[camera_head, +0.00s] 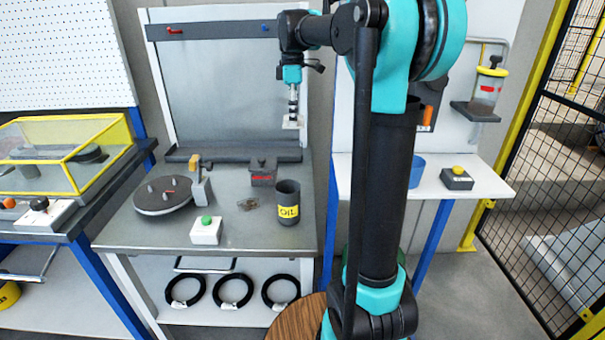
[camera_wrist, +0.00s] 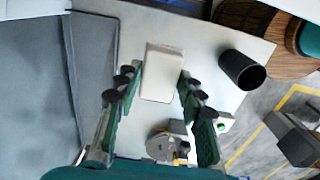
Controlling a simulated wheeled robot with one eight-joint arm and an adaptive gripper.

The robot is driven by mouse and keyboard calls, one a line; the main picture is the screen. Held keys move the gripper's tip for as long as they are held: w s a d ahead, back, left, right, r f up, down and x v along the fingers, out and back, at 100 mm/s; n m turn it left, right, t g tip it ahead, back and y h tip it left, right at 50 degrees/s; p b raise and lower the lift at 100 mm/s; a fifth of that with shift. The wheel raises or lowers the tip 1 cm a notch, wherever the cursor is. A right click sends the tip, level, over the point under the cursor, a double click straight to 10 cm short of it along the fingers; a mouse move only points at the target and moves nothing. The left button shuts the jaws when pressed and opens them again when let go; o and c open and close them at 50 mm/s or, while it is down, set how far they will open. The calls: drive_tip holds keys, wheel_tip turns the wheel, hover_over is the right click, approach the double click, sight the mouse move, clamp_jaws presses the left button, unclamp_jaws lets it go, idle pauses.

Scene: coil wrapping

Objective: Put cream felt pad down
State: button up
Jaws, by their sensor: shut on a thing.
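The cream felt pad (camera_wrist: 163,72) is a pale rectangular block between my fingertips in the wrist view. My gripper (camera_wrist: 157,84) is shut on it, one dark finger at each side. In the head view my gripper (camera_head: 293,108) points down and is raised above the back of the grey workbench (camera_head: 250,238). The pad (camera_head: 291,124) shows there as a small pale piece at the fingertips, well above the bench top. Its underside is hidden.
On the bench stand a round turntable (camera_head: 163,195), a dark box with a red label (camera_head: 263,173), a dark OIL cup (camera_head: 288,204) and a green-button box (camera_head: 206,231). A small brownish piece (camera_head: 247,204) lies between them. Black coils (camera_head: 232,291) lie on the lower shelf.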

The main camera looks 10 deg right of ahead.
wheel_tip(320, 180, down, 20)
drive_tip(key=shift+r, duration=0.2)
idle(0.4)
drive_tip(key=o, duration=1.3)
drive_tip(key=shift+f, duration=0.1)
wheel_tip(320, 180, up, 12)
drive_tip(key=shift+r, duration=0.15)
